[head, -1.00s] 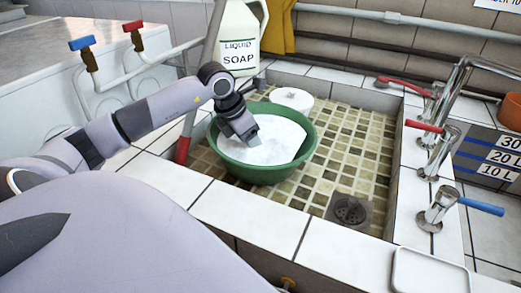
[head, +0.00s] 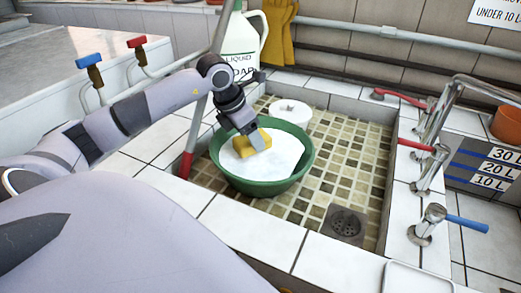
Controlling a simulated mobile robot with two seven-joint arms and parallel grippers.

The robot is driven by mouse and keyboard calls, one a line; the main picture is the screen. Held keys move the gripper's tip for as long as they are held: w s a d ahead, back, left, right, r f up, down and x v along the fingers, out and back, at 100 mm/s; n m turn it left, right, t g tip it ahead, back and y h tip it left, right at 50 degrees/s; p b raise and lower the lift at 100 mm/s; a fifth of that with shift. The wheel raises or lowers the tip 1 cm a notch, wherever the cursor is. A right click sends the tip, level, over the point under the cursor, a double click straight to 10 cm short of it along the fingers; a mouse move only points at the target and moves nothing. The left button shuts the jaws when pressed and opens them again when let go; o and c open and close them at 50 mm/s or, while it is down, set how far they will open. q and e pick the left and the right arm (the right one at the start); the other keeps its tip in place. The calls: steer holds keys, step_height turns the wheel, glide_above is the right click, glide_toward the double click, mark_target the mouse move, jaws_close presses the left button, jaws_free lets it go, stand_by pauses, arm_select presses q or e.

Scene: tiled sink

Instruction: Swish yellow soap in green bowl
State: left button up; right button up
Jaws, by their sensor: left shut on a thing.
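The yellow soap (head: 241,146) is a small block at the tip of my left gripper (head: 255,139). The gripper is shut on it and points down into the green bowl (head: 262,187) from the upper left. The bowl stands on the tiled floor of the sink, and white foam or liquid (head: 277,159) fills most of it. The soap is over the left part of the white surface; I cannot tell how deep it dips. My right gripper does not show.
A white round item (head: 290,111) sits just behind the bowl. A liquid soap jug (head: 241,48) stands on the back ledge. Taps (head: 430,170) line the right ledge. A drain (head: 344,224) lies at front right. The sink floor right of the bowl is clear.

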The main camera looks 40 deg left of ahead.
arm_select(q)
step_height(320, 180, up, 4)
steer(key=shift+f+p, duration=0.2)
steer(key=shift+p, duration=0.9)
steer(key=shift+r+p, duration=1.35)
steer(key=shift+r, duration=0.5)
